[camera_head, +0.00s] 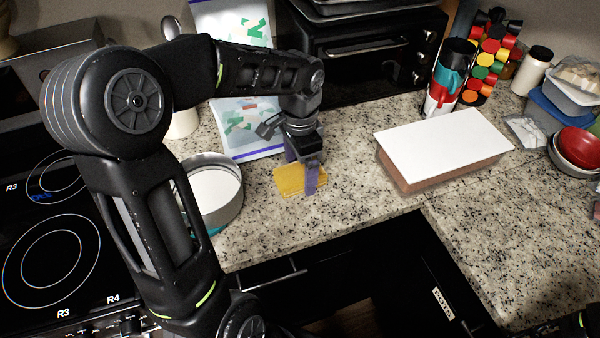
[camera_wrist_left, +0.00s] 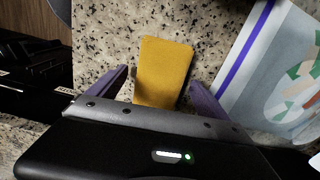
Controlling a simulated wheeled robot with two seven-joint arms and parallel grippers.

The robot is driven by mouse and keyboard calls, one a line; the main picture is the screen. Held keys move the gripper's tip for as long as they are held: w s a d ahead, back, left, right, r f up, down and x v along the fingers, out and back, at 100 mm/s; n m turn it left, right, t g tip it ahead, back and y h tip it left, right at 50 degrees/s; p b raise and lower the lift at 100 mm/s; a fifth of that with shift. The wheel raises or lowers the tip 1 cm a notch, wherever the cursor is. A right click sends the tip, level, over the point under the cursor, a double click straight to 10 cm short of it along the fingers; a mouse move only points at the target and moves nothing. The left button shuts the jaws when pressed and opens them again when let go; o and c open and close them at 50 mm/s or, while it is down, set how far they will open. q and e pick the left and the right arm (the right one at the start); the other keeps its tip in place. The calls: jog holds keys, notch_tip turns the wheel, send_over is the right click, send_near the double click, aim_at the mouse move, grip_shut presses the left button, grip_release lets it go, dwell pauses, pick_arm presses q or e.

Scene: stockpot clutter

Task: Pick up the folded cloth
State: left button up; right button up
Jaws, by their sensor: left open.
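The folded cloth is a flat yellow-orange pad (camera_head: 290,180) lying on the granite counter, near the middle of the head view. It also shows in the left wrist view (camera_wrist_left: 163,70), between the purple fingers. My left gripper (camera_head: 304,172) is over the cloth with its jaws open, one finger on either side of it. In the wrist view the fingers (camera_wrist_left: 163,95) stand apart from the cloth's edges. The near end of the cloth is hidden behind the gripper body there. My right gripper is not in view.
A round pot (camera_head: 213,195) stands left of the cloth. A printed plastic bag (camera_head: 250,128) lies close behind it. A white-topped box (camera_head: 443,145) is to the right, with bottles and bowls beyond. The counter (camera_head: 350,205) right of the cloth is clear; an open drawer (camera_head: 370,270) is in front.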

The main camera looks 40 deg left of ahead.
aim_at(300, 171)
pick_arm(q)
jog(key=shift+f, duration=0.35)
dwell(0.3)
jog(key=c, duration=1.5)
jog(key=shift+o, duration=0.2)
jog(key=shift+r, duration=0.15)
notch_tip(300, 171, up, 10)
jog(key=b, duration=0.1)
